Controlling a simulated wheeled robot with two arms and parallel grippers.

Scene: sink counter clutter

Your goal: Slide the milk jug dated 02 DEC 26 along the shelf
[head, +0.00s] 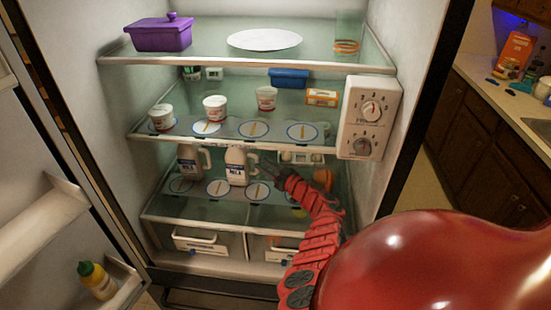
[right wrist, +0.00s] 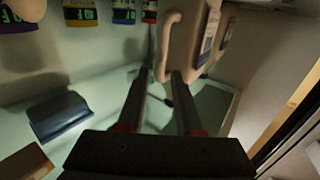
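Two white milk jugs with blue labels stand upright on the third shelf (head: 210,213) in the head view: one at the left (head: 188,162), one nearer the middle (head: 236,168). Their dates are too small to read. My right gripper (head: 268,171) is just right of the middle jug, at its handle side. In the right wrist view its two fingers (right wrist: 163,80) are apart, with a pale jug handle (right wrist: 170,42) at the fingertips. I cannot tell whether they touch it. My left gripper is not in view.
Round marked discs (head: 217,187) lie along the shelf front. Small items (head: 302,157) and an orange one (head: 323,179) are right of the jugs. The shelf above holds several white cups (head: 214,108). A control box (head: 369,117) is at the right wall.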

